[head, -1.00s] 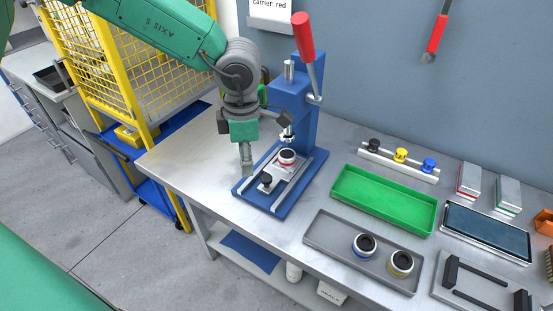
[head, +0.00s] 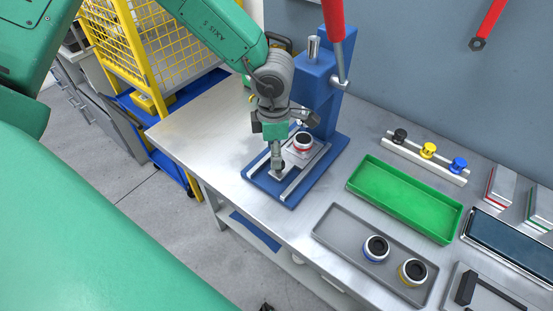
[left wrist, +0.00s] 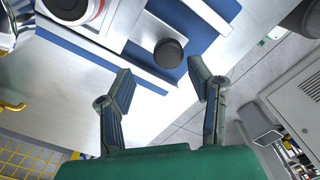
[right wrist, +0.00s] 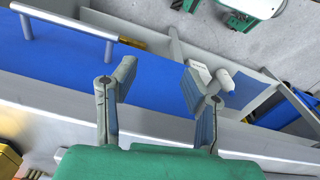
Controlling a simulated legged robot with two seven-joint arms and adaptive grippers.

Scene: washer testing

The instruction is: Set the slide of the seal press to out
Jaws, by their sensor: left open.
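The blue seal press (head: 314,88) stands on the steel bench, its red-gripped lever raised. Its grey slide (head: 318,150) lies between two rails on the blue base and carries a white, red-ringed part (head: 303,141). The slide's black knob (left wrist: 168,53) is at its front end; in the head view my left gripper (head: 279,165) largely covers it. In the left wrist view, my left gripper's open fingers (left wrist: 160,78) point toward the knob, which sits beyond the tips, apart from them. My right gripper (right wrist: 158,75) is open and empty, away from the press.
A green tray (head: 358,186) and a grey tray (head: 330,232) with two ringed parts lie right of the press. A rack (head: 448,176) with black, yellow and blue knobs stands behind. The bench left of the press is clear. A yellow cage (head: 122,50) stands at left.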

